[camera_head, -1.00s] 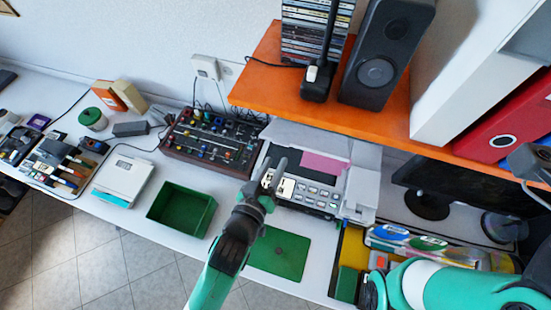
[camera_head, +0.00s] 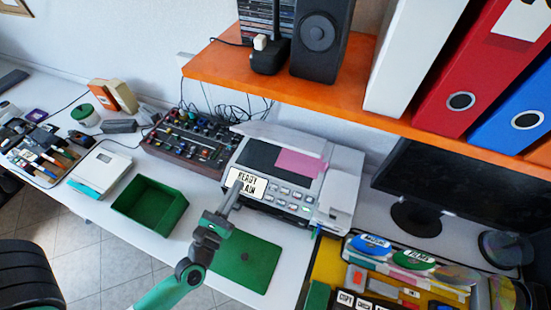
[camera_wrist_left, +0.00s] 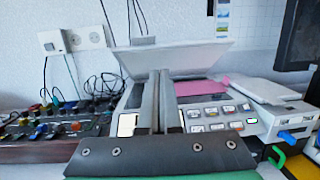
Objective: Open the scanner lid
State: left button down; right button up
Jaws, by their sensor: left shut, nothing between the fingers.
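The white and grey scanner (camera_head: 326,215) stands under the orange shelf. Its lid (camera_head: 290,138) is raised and leans back; it shows broad and tilted in the left wrist view (camera_wrist_left: 175,58). A dark scanning bed (camera_head: 262,160) and a pink sheet (camera_head: 300,163) lie uncovered. A lit display (camera_head: 246,183) and several buttons are on the front panel. My left gripper (camera_head: 234,190) is shut and empty, in front of the display, hiding part of it. Its fingers (camera_wrist_left: 161,75) point toward the scanner in the left wrist view. My right gripper is out of view.
A knobbed mixer box (camera_head: 190,140) stands left of the scanner. A green tray (camera_head: 150,205) and a green mat (camera_head: 243,262) lie in front. The orange shelf (camera_head: 350,112) overhangs, with a speaker and binders. A monitor (camera_head: 450,190) stands at right.

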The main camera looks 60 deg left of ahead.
pick_arm(q)
jog(key=s+a+f, duration=0.1)
jog(key=f, duration=0.1)
send_near(253, 135)
notch_tip(253, 135, down, 3)
jog(key=w+a, duration=0.2)
jog(key=r+p, duration=0.1)
jog(key=w+r+p, duration=0.2)
jog(key=shift+a+n+g+y, duration=0.3)
jog(key=shift+a+g+y, duration=0.1)
jog(key=shift+w+a+r+p, duration=0.25)
jog(key=shift+w+p, duration=0.1)
jog(key=shift+w, duration=0.1)
